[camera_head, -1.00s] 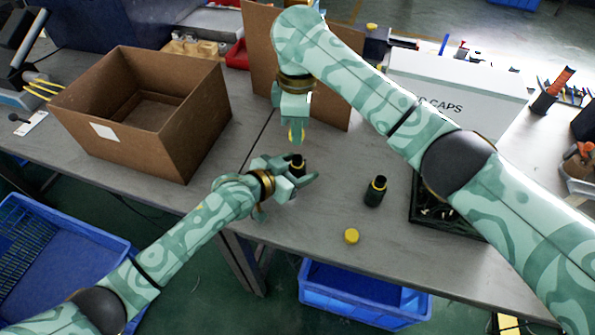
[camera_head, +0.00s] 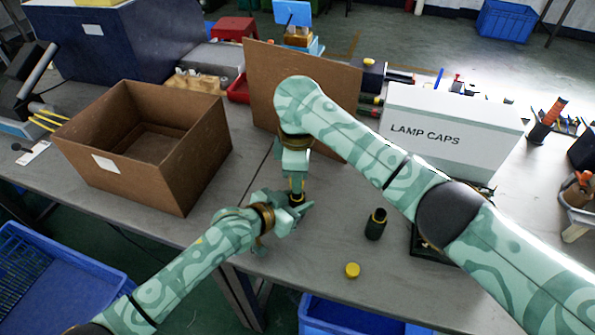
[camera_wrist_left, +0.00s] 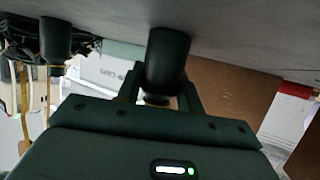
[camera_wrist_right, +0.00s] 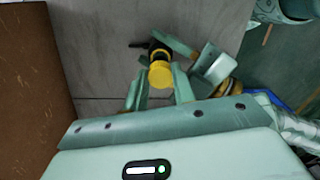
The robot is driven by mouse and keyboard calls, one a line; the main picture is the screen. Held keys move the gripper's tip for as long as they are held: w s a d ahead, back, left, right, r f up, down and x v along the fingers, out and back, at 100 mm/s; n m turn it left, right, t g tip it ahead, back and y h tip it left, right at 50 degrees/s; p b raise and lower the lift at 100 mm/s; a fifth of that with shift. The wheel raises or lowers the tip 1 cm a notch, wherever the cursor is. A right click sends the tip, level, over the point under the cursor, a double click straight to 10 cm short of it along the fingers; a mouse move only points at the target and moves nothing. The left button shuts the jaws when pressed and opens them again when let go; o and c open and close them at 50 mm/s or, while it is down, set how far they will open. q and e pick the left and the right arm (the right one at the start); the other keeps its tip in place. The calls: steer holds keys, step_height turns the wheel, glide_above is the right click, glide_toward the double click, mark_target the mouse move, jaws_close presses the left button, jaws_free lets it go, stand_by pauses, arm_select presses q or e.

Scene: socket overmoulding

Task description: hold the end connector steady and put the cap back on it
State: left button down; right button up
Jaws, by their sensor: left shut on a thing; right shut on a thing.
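My left gripper (camera_head: 290,211) is shut on a dark cylindrical end connector (camera_head: 297,200), holding it near the table. In the left wrist view the connector (camera_wrist_left: 167,60) sits between the two fingers. My right gripper (camera_head: 297,184) is directly above it, shut on a yellow cap (camera_wrist_right: 159,75). In the right wrist view the cap lines up with the connector's end, with dark body and the left fingers behind it. I cannot tell whether the cap is seated or only close above. Fingers hide most of the joint in the head view.
A second dark connector (camera_head: 375,225) stands upright to the right, with a loose yellow cap (camera_head: 352,270) near the table's front. An open cardboard box (camera_head: 190,160) stands left, a brown panel (camera_head: 330,85) behind, and a white LAMP CAPS box (camera_head: 450,125) back right.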

mark_target(300, 195)
steer(key=shift+f, duration=0.2)
stand_by(0.4)
steer(key=shift+f, duration=0.85)
steer(key=shift+f, duration=0.55)
